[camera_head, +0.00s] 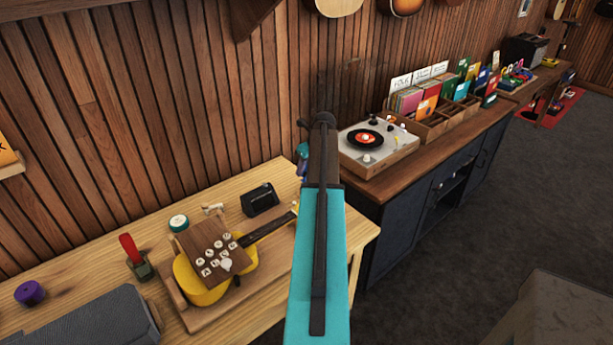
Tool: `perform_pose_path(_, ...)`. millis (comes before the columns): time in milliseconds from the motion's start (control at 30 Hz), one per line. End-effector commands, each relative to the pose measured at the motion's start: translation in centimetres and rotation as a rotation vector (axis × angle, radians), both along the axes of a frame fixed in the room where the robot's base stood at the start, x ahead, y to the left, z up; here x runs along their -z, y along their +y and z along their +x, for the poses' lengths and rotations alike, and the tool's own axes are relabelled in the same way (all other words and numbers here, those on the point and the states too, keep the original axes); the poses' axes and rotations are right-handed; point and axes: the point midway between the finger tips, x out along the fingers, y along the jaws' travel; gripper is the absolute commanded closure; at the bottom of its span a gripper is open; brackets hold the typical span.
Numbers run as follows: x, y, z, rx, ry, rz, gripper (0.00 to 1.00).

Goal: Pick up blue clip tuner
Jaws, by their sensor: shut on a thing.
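My arm (320,250) rises through the middle of the view, with a turquoise link and a dark joint at its top. My gripper is hidden behind this arm, so its fingers and anything between them do not show. A small teal and blue patch (302,165) peeks out at the arm's left edge, above the wooden table (80,290). I cannot tell whether it is the blue clip tuner or something else. No blue clip tuner shows clearly on the visible part of the table.
On the table are a yellow ukulele (203,287) with a wooden board of pegs on it (210,245), a black box (260,200), a red and green clip (133,255), a green-white roll (178,222) and a purple roll (30,293). A turntable (378,145) stands right on a cabinet.

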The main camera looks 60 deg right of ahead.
Motion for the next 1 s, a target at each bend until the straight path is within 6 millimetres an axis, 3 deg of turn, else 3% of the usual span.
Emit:
perform_pose_path(400, -4.8, -0.1, 0.0, 0.000, -0.001, -0.001, 0.86)
perform_pose_path(1000, -5.8, 0.0, 0.0, 0.001, 0.000, 0.000, 0.86)
